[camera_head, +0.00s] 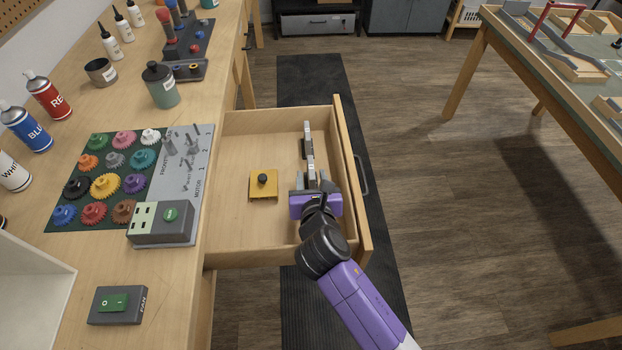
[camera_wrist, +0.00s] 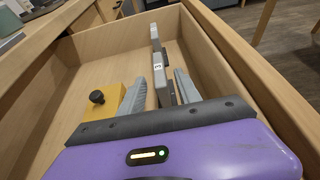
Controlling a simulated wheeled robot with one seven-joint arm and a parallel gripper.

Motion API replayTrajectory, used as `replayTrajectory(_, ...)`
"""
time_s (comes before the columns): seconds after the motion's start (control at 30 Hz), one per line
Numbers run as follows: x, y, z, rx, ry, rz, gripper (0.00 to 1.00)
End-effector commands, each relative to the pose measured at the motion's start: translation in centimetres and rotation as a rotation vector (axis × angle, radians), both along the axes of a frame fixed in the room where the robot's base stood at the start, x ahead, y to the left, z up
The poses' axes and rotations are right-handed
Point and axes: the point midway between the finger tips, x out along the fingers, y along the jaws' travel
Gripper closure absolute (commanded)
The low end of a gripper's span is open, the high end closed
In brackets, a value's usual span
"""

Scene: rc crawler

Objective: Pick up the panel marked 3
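The panel marked 3 is a thin grey and white plate with dark parts (camera_head: 308,145), standing on edge in the open drawer near its right side. In the wrist view its small white label reading 3 (camera_wrist: 157,66) faces me. My gripper (camera_head: 312,181) is low in the drawer at the panel's near end. In the wrist view my gripper (camera_wrist: 160,78) is open, with one grey finger on each side of the panel. A gap shows between the panel and each finger. The panel's lower edge is hard to see.
The wooden drawer (camera_head: 230,225) has walls close to my gripper, its front wall at right. A yellow plate with a black knob (camera_head: 263,184) lies left of the gripper. The workbench (camera_head: 95,270) is at left, with a gear board and motor box (camera_head: 160,222).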

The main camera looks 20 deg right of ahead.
Motion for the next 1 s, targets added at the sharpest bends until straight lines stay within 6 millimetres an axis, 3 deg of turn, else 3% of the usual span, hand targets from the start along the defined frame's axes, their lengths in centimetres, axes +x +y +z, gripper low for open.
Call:
replayTrajectory(0.33, 4.0, -1.5, -1.6, -0.001, -0.001, -0.001, 0.60)
replayTrajectory(0.67, 4.5, -1.6, -1.8, 0.000, 0.000, 0.001, 0.60)
replayTrajectory(0.87, 4.5, -1.6, -1.8, 0.000, 0.000, 0.001, 0.99)
replayTrajectory(1.0, 4.5, -1.6, -1.8, -0.001, 0.000, 0.001, 1.00)
